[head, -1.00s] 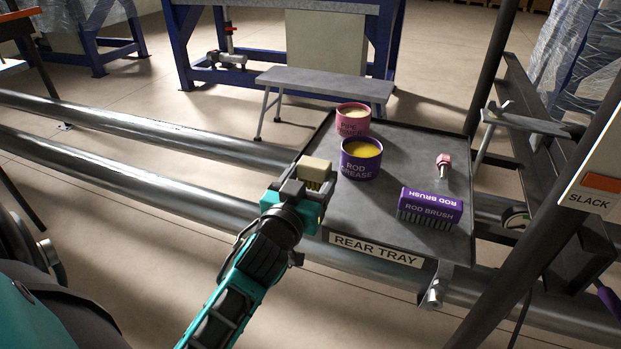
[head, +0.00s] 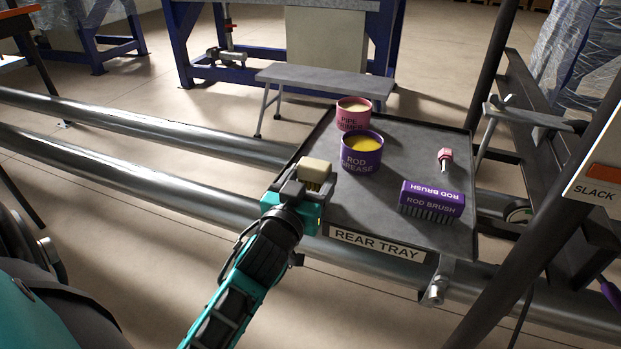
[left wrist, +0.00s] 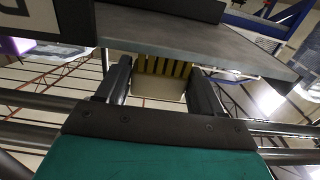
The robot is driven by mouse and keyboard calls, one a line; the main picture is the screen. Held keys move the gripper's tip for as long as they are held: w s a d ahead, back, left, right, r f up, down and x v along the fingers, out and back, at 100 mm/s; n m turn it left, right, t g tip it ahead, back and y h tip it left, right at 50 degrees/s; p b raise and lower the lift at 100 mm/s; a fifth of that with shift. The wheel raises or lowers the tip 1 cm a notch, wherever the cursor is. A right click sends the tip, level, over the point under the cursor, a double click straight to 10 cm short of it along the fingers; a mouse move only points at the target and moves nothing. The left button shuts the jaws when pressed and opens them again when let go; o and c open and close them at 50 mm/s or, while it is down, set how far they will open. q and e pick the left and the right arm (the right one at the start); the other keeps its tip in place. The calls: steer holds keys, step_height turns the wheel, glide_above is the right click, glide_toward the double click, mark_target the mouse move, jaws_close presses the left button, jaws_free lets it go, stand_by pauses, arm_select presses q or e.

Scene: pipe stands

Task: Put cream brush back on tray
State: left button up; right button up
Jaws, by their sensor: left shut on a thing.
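The cream brush (head: 316,171) is in my left gripper (head: 304,184), which is shut on it at the left edge of the rear tray (head: 390,215). In the left wrist view the brush (left wrist: 158,88) sits between the two fingers (left wrist: 158,92), its yellowish bristles toward the tray. The tray's edge (left wrist: 190,40) shows just beyond the brush in that view. I cannot tell whether the brush touches the tray. My right gripper is not in view.
On the tray stand a pink tin (head: 353,114), a purple rod grease tin (head: 361,152), a purple rod brush (head: 432,201) and a small pink-handled tool (head: 445,159). The tray's middle and near left part are clear. A dark post (head: 540,220) rises at the right.

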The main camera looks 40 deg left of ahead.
arm_select(q)
steer(key=shift+f, duration=0.3)
steer(key=shift+f+b, duration=0.5)
steer(key=shift+f, duration=0.1)
steer(key=o, duration=1.4)
